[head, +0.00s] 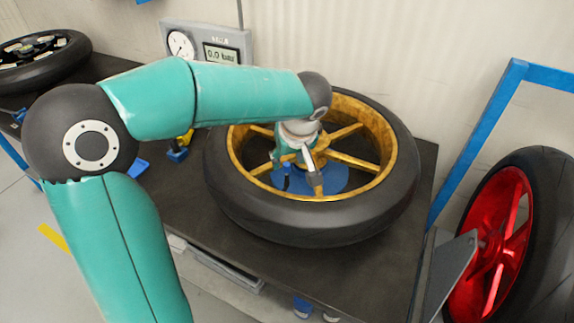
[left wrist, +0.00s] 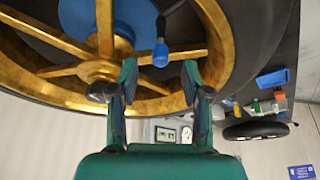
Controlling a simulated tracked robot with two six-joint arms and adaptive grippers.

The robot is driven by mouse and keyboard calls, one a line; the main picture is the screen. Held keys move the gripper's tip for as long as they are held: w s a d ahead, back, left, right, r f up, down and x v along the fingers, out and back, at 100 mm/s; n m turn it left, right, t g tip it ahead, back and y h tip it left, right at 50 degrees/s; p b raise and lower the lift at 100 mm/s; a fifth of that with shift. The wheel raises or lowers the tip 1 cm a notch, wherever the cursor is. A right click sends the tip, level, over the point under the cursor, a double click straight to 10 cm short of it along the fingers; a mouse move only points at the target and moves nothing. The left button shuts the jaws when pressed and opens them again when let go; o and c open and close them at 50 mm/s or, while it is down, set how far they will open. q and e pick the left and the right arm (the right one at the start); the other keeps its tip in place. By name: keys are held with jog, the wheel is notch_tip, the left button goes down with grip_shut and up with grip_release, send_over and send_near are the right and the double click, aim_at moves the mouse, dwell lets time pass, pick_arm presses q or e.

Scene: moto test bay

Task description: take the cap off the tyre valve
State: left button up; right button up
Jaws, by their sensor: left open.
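The gold-spoked wheel with its black tyre (head: 395,195) lies flat on the dark bench. In the left wrist view a small blue cap (left wrist: 160,54) sits at the end of a thin dark stem, near a gold spoke of the wheel (left wrist: 205,22). My left gripper (left wrist: 158,76) is open, with one finger on each side of the cap's line. The cap is just beyond the fingertips, and no contact shows. In the head view my left gripper (head: 298,172) reaches down inside the rim, and I cannot make out the cap clearly there. My right gripper is not in view.
A gauge panel (head: 206,43) with a dial and display is behind the wheel. A red-rimmed wheel (head: 490,245) stands at the right beside a blue frame (head: 478,140). Another tyre (head: 42,65) lies at the far left. The spokes and rim surround the gripper closely.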

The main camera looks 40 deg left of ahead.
pick_arm(q)
jog(key=shift+x, duration=1.3)
jog(key=c, duration=0.8)
jog(key=shift+o, duration=0.2)
jog(key=shift+r, duration=0.2)
